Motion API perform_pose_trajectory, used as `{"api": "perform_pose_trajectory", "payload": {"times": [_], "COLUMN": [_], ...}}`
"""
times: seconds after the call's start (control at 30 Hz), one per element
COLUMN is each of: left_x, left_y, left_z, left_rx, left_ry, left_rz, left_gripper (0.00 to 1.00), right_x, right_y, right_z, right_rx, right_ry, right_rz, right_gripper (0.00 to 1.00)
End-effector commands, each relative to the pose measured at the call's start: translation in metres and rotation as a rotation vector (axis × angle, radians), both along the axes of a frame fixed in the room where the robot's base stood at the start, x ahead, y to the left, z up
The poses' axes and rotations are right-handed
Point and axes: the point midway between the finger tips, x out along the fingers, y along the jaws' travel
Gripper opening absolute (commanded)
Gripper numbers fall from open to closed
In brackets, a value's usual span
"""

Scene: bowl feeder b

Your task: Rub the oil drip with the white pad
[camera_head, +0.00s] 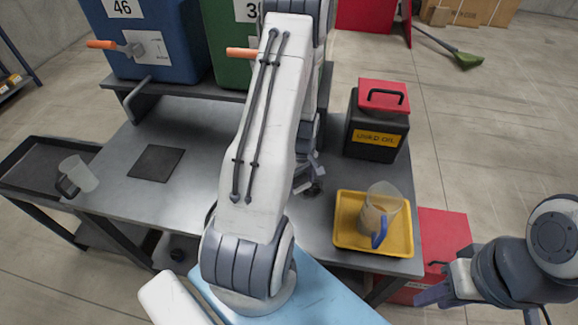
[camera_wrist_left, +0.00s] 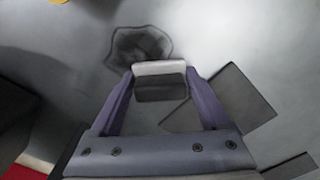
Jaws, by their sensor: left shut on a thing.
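My left gripper (camera_wrist_left: 160,82) is shut on the white pad (camera_wrist_left: 160,68), which sits between its two fingers in the left wrist view. The pad has a pale upper part and a dark grey part below. The oil drip (camera_wrist_left: 138,42) is a dark, uneven patch on the grey metal table, just beyond the pad. The pad overlaps its near edge in the picture; I cannot tell whether it touches the table. In the head view my left arm hides the pad and the drip. My right gripper (camera_head: 436,294) is at the lower right, apart from the table; its jaws are unclear.
A dark square mat (camera_head: 157,163) lies on the table (camera_head: 200,130). A yellow tray (camera_head: 345,236) holds a jug (camera_head: 377,212) of brownish liquid. A black used-oil container (camera_head: 375,138) with a red lid stands behind it. An empty clear jug (camera_head: 80,174) is at left.

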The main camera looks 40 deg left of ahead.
Motion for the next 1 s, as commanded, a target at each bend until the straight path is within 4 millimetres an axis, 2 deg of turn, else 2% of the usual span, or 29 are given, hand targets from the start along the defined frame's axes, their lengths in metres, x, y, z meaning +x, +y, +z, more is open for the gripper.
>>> {"api": "perform_pose_trajectory", "payload": {"times": [0.03, 0.13, 0.23, 0.8, 1.0], "left_x": [0.001, 0.002, 0.003, 0.003, 0.003], "left_y": [0.003, 0.005, 0.005, 0.003, 0.002], "left_z": [0.005, 0.003, 0.022, 0.071, 0.079], "left_rx": [0.002, 0.000, 0.003, 0.001, 0.001], "left_ry": [-0.004, 0.000, -0.006, -0.002, -0.001], "left_rz": [-0.002, -0.008, -0.009, -0.012, -0.012], "left_gripper": [0.20, 0.20, 0.20, 0.20, 0.20], "right_x": [0.000, 0.000, 0.000, 0.000, 0.000], "right_y": [0.000, 0.000, 0.000, 0.000, 0.000], "right_z": [0.001, 0.003, 0.015, 0.058, 0.064], "right_rx": [0.000, 0.000, 0.000, 0.000, 0.000], "right_ry": [0.000, 0.000, 0.000, 0.000, 0.000], "right_rz": [0.000, 0.000, 0.000, -0.001, -0.001], "right_gripper": [0.33, 0.33, 0.33, 0.33, 0.33]}}
